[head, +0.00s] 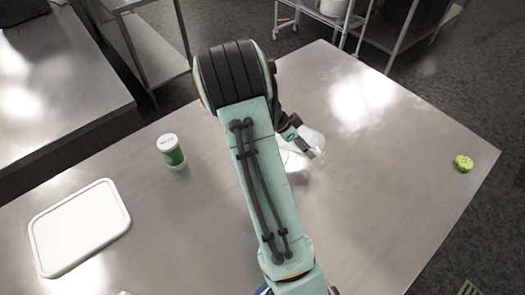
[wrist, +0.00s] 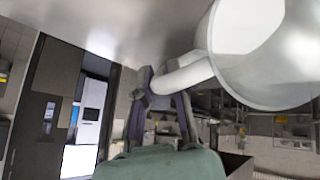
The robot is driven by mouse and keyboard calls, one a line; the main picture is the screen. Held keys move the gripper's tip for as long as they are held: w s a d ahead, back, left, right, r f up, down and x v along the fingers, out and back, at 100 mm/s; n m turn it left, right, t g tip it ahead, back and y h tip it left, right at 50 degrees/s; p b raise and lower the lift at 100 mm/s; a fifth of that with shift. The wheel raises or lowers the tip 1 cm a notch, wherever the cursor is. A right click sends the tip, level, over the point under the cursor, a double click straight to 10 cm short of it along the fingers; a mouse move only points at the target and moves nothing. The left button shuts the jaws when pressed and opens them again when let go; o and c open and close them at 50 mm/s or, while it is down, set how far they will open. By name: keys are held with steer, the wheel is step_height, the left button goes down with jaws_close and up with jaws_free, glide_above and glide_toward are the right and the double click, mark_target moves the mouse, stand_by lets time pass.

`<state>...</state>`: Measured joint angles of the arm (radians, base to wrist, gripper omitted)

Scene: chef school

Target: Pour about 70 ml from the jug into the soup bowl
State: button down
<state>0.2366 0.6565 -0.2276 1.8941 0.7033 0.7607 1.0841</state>
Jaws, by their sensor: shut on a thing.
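The white jug (wrist: 245,60) fills the upper right of the wrist view, held by its handle. My gripper (wrist: 158,88) is shut on that handle. In the head view my gripper (head: 299,137) is above the steel table, right of my arm, with part of the white jug (head: 313,139) beside it. The jug looks tilted, but how far is unclear. A white rim that may be the soup bowl (head: 295,160) shows below the jug, mostly hidden behind my arm. No liquid stream can be made out.
A white tray or board (head: 78,228) lies on the table at left. A white and green container (head: 171,151) stands left of my arm. A small green item (head: 463,163) is near the right edge.

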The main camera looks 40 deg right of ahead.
mark_target(293, 149)
steer(key=shift+w+a+f+g+h, duration=0.3)
steer(key=shift+a+g+h, duration=0.25)
steer(key=shift+h, duration=0.35)
steer(key=shift+w+a+r+m+g+h+p, duration=0.15)
steer(key=shift+w+a+r+m+g+h, duration=0.15)
steer(key=shift+w+a, duration=0.2)
steer(key=shift+w+a+r+m+g+h+p, duration=0.15)
steer(key=shift+w+a+r+m+g+h, duration=0.05)
steer(key=shift+w+a+g+h, duration=0.2)
stand_by(2.0)
steer(key=shift+s, duration=0.1)
steer(key=shift+s+d+f+t+y, duration=0.25)
steer(key=shift+s+d+t+y, duration=0.65)
steer(key=shift+d, duration=0.3)
steer(key=shift+s+d+r+t+y, duration=0.15)
steer(key=shift+d+t+y, duration=0.05)
steer(key=shift+t+y, duration=0.35)
steer(key=shift+s+d+r+t+y, duration=0.1)
steer(key=shift+s+d+t+y, duration=0.05)
steer(key=shift+t+y, duration=0.35)
steer(key=shift+f, duration=0.2)
steer(key=shift+y, duration=0.25)
